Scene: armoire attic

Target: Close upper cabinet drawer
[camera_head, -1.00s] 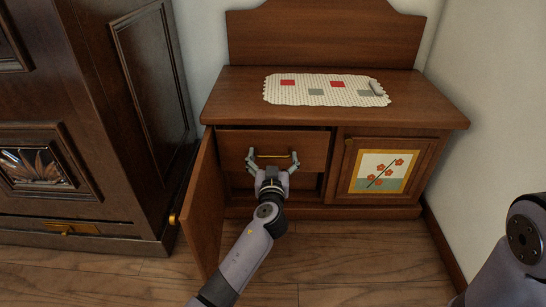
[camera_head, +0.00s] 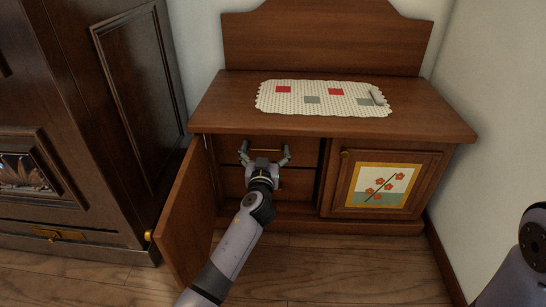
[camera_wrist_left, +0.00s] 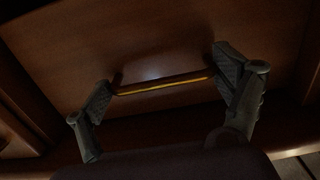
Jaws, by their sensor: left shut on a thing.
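The upper drawer (camera_head: 302,149) is a brown wooden front inside the left bay of the small cabinet (camera_head: 330,131). It looks set back within the bay, beneath the cabinet top. My left gripper (camera_head: 265,149) is at the drawer front, its fingers spread wide at the two ends of the thin gold handle (camera_head: 267,150). In the left wrist view the gold handle (camera_wrist_left: 165,86) lies between the fingertips, across the drawer front (camera_wrist_left: 150,40). The lower part of the bay is partly hidden by my left arm. My right gripper is out of view.
The cabinet's left door (camera_head: 186,215) stands open, close to my left arm. The right door (camera_head: 339,190), with a flower picture, is shut. A dark armoire (camera_head: 120,100) stands at the left. A cloth (camera_head: 320,98) lies on top. Wooden floor (camera_head: 330,270) is clear in front.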

